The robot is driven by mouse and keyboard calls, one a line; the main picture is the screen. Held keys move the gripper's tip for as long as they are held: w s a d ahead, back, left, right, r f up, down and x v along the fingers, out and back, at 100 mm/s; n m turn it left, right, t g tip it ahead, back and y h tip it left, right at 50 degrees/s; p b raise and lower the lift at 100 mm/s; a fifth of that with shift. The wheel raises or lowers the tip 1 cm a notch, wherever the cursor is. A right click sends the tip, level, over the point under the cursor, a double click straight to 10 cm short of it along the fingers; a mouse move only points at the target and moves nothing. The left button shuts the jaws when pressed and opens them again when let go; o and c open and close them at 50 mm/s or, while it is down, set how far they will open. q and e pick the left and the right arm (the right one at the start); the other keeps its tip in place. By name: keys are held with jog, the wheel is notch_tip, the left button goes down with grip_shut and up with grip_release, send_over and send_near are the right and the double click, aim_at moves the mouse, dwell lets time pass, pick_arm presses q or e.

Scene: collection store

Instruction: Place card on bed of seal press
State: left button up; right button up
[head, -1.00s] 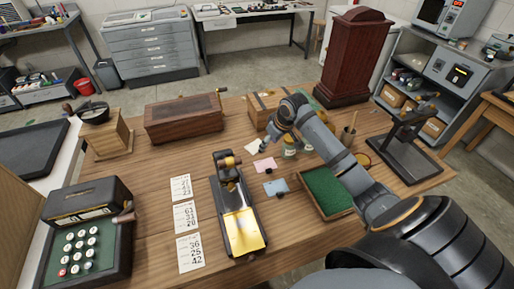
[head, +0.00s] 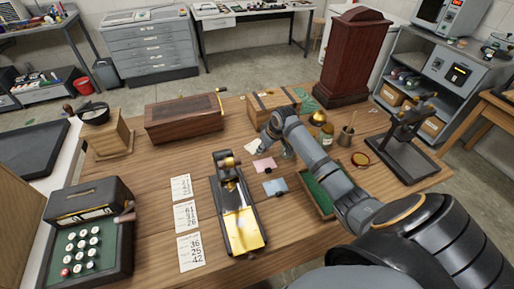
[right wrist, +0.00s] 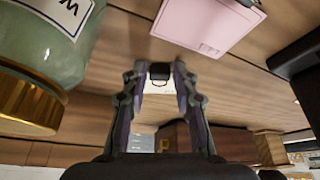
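A white card (head: 252,146) lies on the wooden table, partly hidden by my right gripper (head: 264,143). In the right wrist view, my right gripper (right wrist: 160,73) has its fingers apart, on either side of a small black block (right wrist: 160,71) at the white card (right wrist: 160,87); I see no clear grip. A pink card (head: 264,166) and a blue card (head: 275,187) lie nearer, each with a small dark block. A black device with a brass-coloured plate (head: 243,230), apparently the seal press, stands left of them. My left gripper is not in view.
A green jar (right wrist: 45,60) stands close beside my right gripper. My forearm passes over a green-lined tray (head: 318,196). Wooden boxes (head: 183,116) stand behind. Several number sheets (head: 186,216) lie left of the brass-plated device. A black stand (head: 405,150) is at right.

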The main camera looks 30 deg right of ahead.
jog(key=c, duration=0.3)
jog(key=shift+c, duration=0.2)
notch_tip(320, 180, up, 10)
jog(key=b, duration=0.1)
